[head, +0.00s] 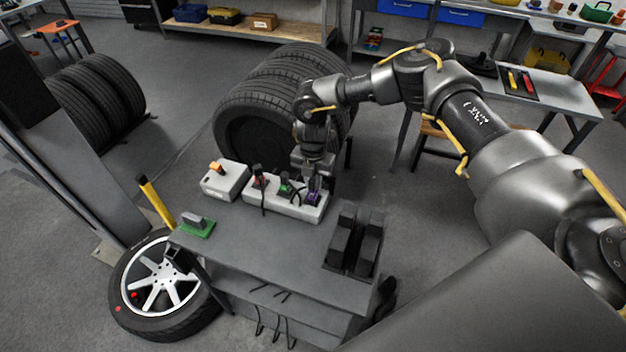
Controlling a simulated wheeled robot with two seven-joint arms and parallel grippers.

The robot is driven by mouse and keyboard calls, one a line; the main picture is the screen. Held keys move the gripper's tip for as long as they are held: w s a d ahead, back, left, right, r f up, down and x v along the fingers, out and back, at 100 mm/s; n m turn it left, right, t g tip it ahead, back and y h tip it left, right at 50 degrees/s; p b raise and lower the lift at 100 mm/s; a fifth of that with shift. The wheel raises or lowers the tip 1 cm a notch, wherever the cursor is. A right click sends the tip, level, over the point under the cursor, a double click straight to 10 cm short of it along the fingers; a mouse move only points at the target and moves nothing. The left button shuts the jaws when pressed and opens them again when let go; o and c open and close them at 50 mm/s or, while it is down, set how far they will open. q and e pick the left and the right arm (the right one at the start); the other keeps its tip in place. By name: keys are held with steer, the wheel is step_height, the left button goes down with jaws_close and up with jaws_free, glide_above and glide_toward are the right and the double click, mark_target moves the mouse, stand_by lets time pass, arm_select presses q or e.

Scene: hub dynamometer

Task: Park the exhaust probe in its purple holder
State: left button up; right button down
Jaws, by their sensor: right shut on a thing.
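The purple holder (314,198) is at the right end of a light grey block (285,202) on the dark cart top. My right gripper (313,180) points down directly over the purple holder. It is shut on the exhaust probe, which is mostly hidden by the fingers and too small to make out. I cannot tell whether the probe sits inside the holder or just above it. My left gripper is not in view.
Red (259,180) and green (285,187) holders with dark plugs and cables share the block. A grey box with an orange switch (216,168) stands to its left. A black twin-bar fixture (354,241) is at right. Large tyres (262,115) stand behind the cart.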

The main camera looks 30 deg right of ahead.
steer(key=shift+f, duration=0.2)
steer(key=shift+f+b, duration=0.45)
steer(key=shift+f, duration=0.05)
steer(key=c, duration=1.3)
jaws_free()
steer(key=shift+r, duration=0.1)
steer(key=shift+o, duration=0.2)
steer(key=shift+r, duration=0.4)
step_height(320, 180, up, 9)
steer(key=b, duration=0.3)
steer(key=shift+f, duration=0.15)
steer(key=shift+r, duration=0.65)
